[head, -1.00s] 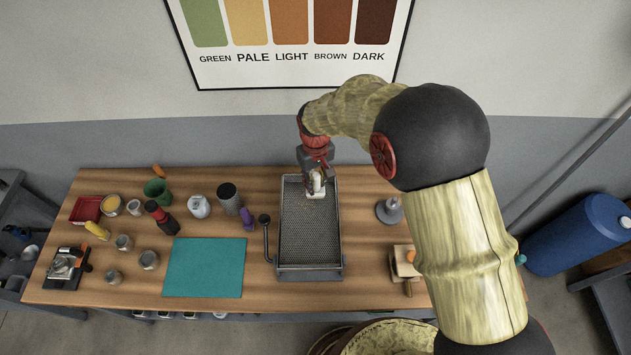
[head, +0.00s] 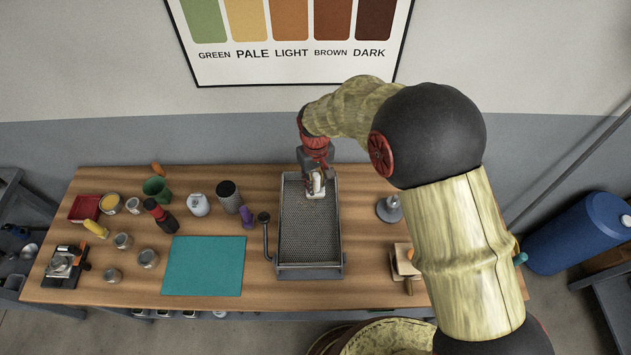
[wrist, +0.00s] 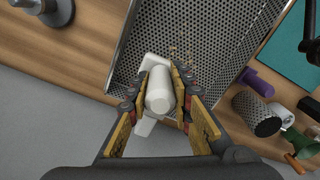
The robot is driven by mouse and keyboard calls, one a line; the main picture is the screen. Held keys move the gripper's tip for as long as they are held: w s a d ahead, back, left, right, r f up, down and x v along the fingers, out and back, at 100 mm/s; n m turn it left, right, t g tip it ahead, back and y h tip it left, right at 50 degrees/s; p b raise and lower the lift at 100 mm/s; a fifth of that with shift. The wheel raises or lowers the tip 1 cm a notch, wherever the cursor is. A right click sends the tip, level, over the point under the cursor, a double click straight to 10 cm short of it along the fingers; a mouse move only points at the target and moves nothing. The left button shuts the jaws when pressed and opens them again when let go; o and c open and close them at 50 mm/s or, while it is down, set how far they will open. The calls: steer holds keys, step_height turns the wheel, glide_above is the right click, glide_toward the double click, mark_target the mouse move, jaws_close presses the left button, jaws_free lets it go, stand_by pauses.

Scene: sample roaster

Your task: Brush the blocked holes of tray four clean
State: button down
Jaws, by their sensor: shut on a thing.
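The perforated metal tray (head: 309,235) lies on the wooden table, its long side running away from me; it also shows in the wrist view (wrist: 205,30). My gripper (head: 317,182) is over the tray's far end. It is shut on a white brush (wrist: 160,92), whose round handle stands between the fingers. The brush's pale flat head (head: 316,195) is low at the tray surface; I cannot tell if it touches. In the wrist view, a few small tan bits (wrist: 180,57) lie in or on holes beside the brush. The gripper hides part of the far end.
A crank handle (head: 266,235) stands at the tray's left side. A teal mat (head: 204,266) lies left of it, with several jars and cups behind. A grey round-based stand (head: 389,209) and a wooden block (head: 405,261) are to the right.

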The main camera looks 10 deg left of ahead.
steer(key=shift+f, duration=0.25)
steer(key=shift+a, duration=0.1)
